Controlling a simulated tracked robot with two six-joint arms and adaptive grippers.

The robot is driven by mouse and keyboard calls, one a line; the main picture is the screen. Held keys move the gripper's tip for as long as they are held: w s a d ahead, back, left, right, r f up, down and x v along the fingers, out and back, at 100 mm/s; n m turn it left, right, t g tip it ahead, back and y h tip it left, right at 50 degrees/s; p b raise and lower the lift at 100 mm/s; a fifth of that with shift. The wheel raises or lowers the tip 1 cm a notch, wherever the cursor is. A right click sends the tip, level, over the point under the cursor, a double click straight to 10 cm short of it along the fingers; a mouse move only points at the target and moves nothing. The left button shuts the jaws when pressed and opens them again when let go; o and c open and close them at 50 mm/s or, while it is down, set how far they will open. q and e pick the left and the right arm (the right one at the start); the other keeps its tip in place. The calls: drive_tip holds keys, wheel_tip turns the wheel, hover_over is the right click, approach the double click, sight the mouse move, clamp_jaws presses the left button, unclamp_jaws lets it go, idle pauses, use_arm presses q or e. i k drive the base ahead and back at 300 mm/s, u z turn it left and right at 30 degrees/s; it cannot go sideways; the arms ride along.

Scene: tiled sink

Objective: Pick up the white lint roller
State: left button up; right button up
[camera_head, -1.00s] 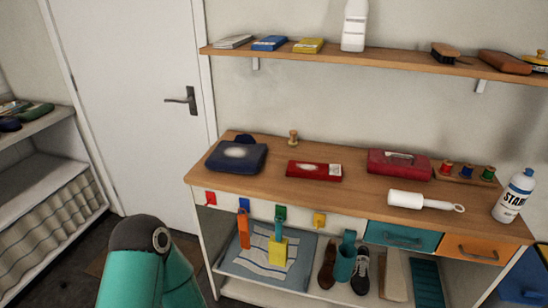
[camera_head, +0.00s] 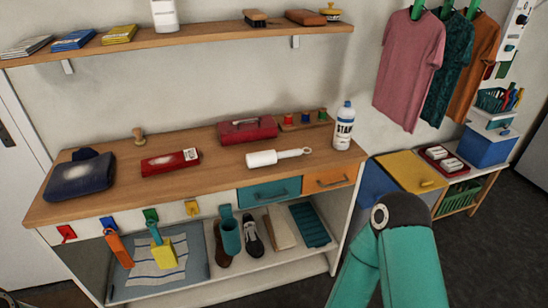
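The white lint roller (camera_head: 264,158) lies on the wooden counter (camera_head: 215,168), near its front edge and right of the middle. Its white handle, with a loop at the end, points right toward the starch bottle. Nothing touches it that I can see. One teal arm of mine shows at the bottom right, in front of and to the right of the counter, well apart from the roller. Neither of my grippers is in view.
The starch bottle (camera_head: 344,127) stands right of the roller. A red case (camera_head: 248,130) and a rack of thread spools (camera_head: 303,119) lie behind it. A red box (camera_head: 171,162) and a dark blue pouch (camera_head: 80,176) are to the left. A shelf (camera_head: 180,40) runs above.

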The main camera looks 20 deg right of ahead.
sight(258, 159)
drive_tip(key=z, duration=0.5)
drive_tip(key=k, duration=1.25)
drive_tip(key=z, duration=0.7)
drive_tip(key=i, duration=1.3)
drive_tip(key=u, duration=0.75)
drive_tip(key=i, duration=0.9)
drive_tip(key=u, duration=0.75)
drive_tip(key=k, duration=0.8)
drive_tip(key=u, duration=0.2)
drive_tip(key=i, duration=0.6)
drive_tip(key=u, duration=0.05)
